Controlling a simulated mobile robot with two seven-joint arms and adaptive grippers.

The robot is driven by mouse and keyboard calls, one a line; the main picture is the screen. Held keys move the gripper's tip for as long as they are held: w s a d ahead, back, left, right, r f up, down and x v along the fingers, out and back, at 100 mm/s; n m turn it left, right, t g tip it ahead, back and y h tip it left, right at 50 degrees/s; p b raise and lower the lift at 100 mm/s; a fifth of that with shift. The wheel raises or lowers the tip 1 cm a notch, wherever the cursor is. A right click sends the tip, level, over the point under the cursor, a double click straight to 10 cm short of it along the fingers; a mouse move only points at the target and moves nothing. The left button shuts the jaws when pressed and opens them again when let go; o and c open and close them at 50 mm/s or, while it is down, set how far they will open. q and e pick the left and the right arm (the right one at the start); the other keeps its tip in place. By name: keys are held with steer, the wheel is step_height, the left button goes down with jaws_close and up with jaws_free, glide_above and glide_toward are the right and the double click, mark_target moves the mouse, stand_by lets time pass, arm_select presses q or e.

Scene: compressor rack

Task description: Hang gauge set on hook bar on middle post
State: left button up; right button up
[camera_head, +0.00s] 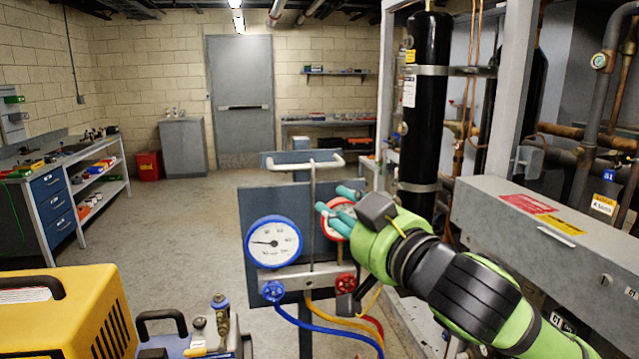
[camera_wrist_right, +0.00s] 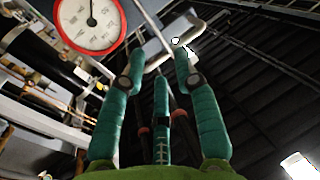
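The gauge set has a blue-rimmed gauge (camera_head: 273,243), a red-rimmed gauge (camera_head: 335,224), a metal manifold (camera_head: 300,278) and hoses. Its thin upright rod (camera_head: 313,205) reaches the white hook bar (camera_head: 290,166) on the blue post and appears to hang from it; the exact contact is too small to tell. My right gripper (camera_head: 337,206) is in front of the red-rimmed gauge and partly hides it. In the right wrist view its teal fingers (camera_wrist_right: 160,85) are spread with nothing between them. The red-rimmed gauge (camera_wrist_right: 90,18) shows there at upper left. My left gripper is not in view.
A yellow machine (camera_head: 70,315) stands at the front left, with a blue tool unit (camera_head: 200,340) beside it. A grey cable duct (camera_head: 545,235) and a black cylinder (camera_head: 425,100) stand to the right. The floor behind the post is clear.

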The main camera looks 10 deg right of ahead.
mark_target(313, 192)
steer(key=p+x, duration=0.1)
steer(key=x, duration=0.5)
steer(key=shift+w, duration=0.4)
steer(key=shift+a, duration=0.1)
jaws_close()
steer(key=shift+f, duration=0.1)
steer(key=shift+r, duration=0.4)
